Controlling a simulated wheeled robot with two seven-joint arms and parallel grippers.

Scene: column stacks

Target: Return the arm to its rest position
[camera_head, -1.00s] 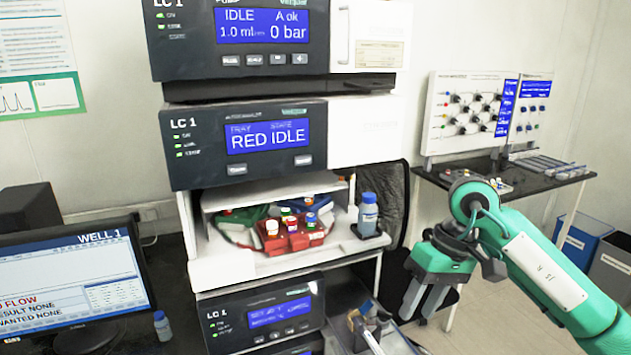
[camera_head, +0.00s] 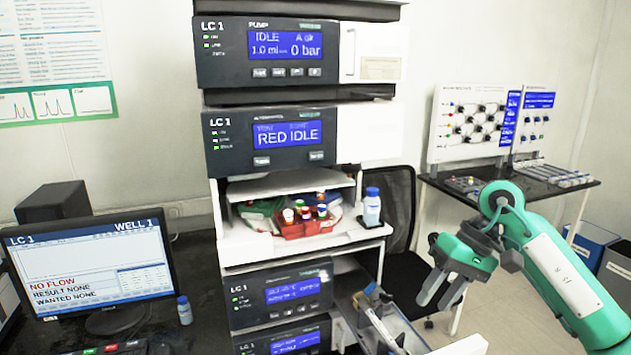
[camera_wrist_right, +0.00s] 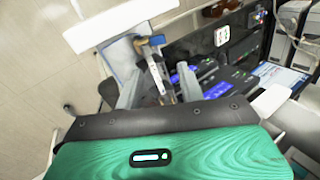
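My right gripper (camera_head: 441,291) hangs in front of the side table at the right of the head view, with the green arm reaching in from the right edge. Its two grey fingers point down and stand apart, with nothing between them in the head view. In the right wrist view the fingers of my right gripper (camera_wrist_right: 160,88) are also apart; a bin with tools shows beyond them. My left gripper is not in view.
A side table (camera_head: 545,187), chair (camera_head: 398,215) and monitor (camera_head: 95,270) stand around.

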